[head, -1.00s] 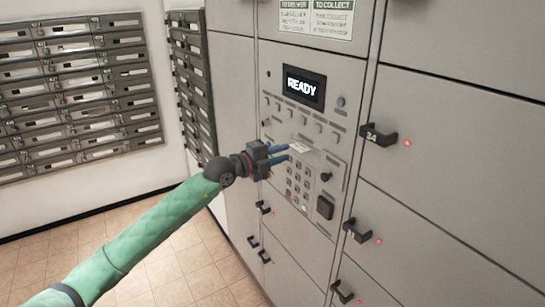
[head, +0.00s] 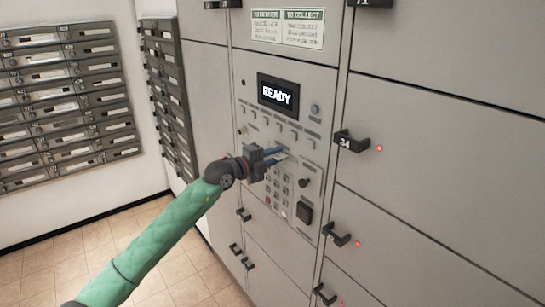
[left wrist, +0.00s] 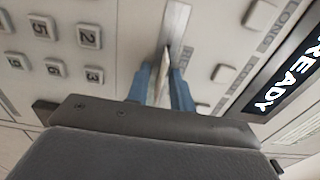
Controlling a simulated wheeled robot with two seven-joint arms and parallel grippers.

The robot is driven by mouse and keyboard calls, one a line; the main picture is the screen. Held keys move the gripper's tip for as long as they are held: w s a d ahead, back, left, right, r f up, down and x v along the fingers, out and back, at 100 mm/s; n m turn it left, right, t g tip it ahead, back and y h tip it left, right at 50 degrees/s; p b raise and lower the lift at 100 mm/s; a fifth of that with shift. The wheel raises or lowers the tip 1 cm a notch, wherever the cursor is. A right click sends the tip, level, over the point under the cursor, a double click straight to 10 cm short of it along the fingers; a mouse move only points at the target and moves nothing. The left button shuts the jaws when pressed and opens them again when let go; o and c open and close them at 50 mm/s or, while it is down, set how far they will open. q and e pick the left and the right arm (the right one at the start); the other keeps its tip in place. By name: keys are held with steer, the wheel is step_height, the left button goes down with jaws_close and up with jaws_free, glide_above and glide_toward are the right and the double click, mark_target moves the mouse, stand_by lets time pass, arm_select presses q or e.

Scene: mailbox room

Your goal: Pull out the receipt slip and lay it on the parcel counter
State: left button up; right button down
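The receipt slip (left wrist: 164,66) is a thin pale strip, seen nearly edge-on in the left wrist view. It sticks out of a light metal slot (left wrist: 178,18) in the locker's control panel. My left gripper (head: 279,156) is at the panel, above the keypad. Its two blue fingers stand on either side of the slip, with a narrow gap between them. The left wrist view also shows the fingers (left wrist: 164,85) around the slip's outer end. Whether they touch it is hard to see. The parcel counter and my right gripper are not in view.
The keypad (head: 278,190) is just below the fingers, and a screen (head: 278,94) reading READY is above. Locker door handles (head: 350,141) stick out to the right. Wall mailboxes (head: 66,98) stand at the left. Tiled floor (head: 150,235) is free.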

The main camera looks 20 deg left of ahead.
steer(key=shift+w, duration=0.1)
arm_select(q)
jaws_close()
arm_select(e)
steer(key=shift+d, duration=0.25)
arm_select(q)
steer(key=shift+s, duration=0.1)
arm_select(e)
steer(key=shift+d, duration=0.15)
